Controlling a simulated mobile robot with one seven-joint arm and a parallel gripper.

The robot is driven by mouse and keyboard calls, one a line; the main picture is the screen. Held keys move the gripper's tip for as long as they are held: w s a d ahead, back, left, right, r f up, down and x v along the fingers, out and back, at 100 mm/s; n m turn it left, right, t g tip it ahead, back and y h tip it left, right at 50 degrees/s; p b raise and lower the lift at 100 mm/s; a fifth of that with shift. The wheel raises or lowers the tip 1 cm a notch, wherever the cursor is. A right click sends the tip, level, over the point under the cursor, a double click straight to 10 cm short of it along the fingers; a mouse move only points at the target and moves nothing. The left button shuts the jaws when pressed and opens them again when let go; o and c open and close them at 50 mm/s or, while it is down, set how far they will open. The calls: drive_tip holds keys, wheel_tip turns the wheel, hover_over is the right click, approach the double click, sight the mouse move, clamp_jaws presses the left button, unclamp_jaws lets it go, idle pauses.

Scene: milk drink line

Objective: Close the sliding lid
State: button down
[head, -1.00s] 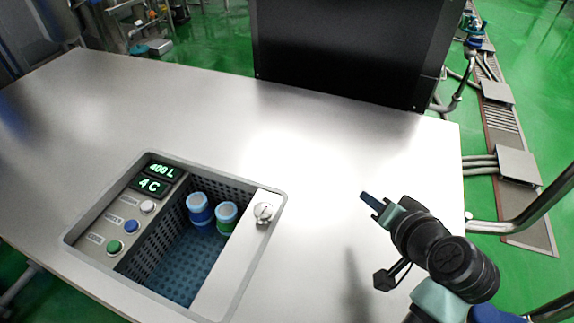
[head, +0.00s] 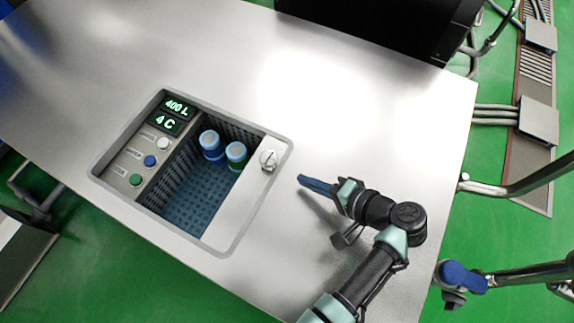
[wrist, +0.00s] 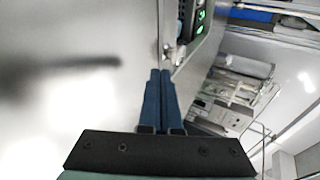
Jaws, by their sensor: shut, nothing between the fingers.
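The sliding lid (head: 233,208) is a plain silver panel over the right part of the sunken cooler box (head: 108,187). The rest of the opening is uncovered. A round metal knob (head: 268,160) stands at the lid's far end. My gripper (head: 301,179) is shut and empty, just right of the knob and apart from it in the head view. In the wrist view, the blue fingers (wrist: 160,75) lie together and point toward the box's edge. A small metallic shape there may be the knob, but it is unclear.
Two containers, one blue (head: 211,145) and one green (head: 236,156), stand inside the box. A panel with green displays (head: 166,123) and several buttons lies left of the opening. A black cabinet (head: 385,22) stands behind. The metal tabletop (head: 190,55) is mostly clear.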

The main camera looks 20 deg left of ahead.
sight(276, 164)
drive_tip(key=shift+w+a+f, duration=0.2)
drive_tip(key=shift+w+a, duration=0.2)
drive_tip(key=shift+a, duration=0.55)
drive_tip(key=shift+w+a+f, duration=0.25)
drive_tip(key=shift+w+a, duration=0.15)
drive_tip(key=shift+a, duration=0.6)
drive_tip(key=shift+w+a+f, duration=0.2)
drive_tip(key=shift+w+a, duration=0.2)
drive_tip(key=shift+a, duration=0.55)
drive_tip(key=w+a+b, duration=0.2)
drive_tip(key=a+b, duration=0.1)
drive_tip(key=a, duration=0.9)
drive_tip(key=w+a+b, duration=0.2)
drive_tip(key=a+b, duration=0.1)
drive_tip(key=a, duration=0.9)
drive_tip(key=w+a+b, duration=0.3)
drive_tip(key=a, duration=0.9)
drive_tip(key=shift+f, duration=0.1)
drive_tip(key=shift+w+a, duration=0.1)
drive_tip(key=shift+a, duration=0.15)
drive_tip(key=shift+a+r+b, duration=0.2)
drive_tip(key=shift+r+b, duration=0.1)
drive_tip(key=shift+r, duration=0.1)
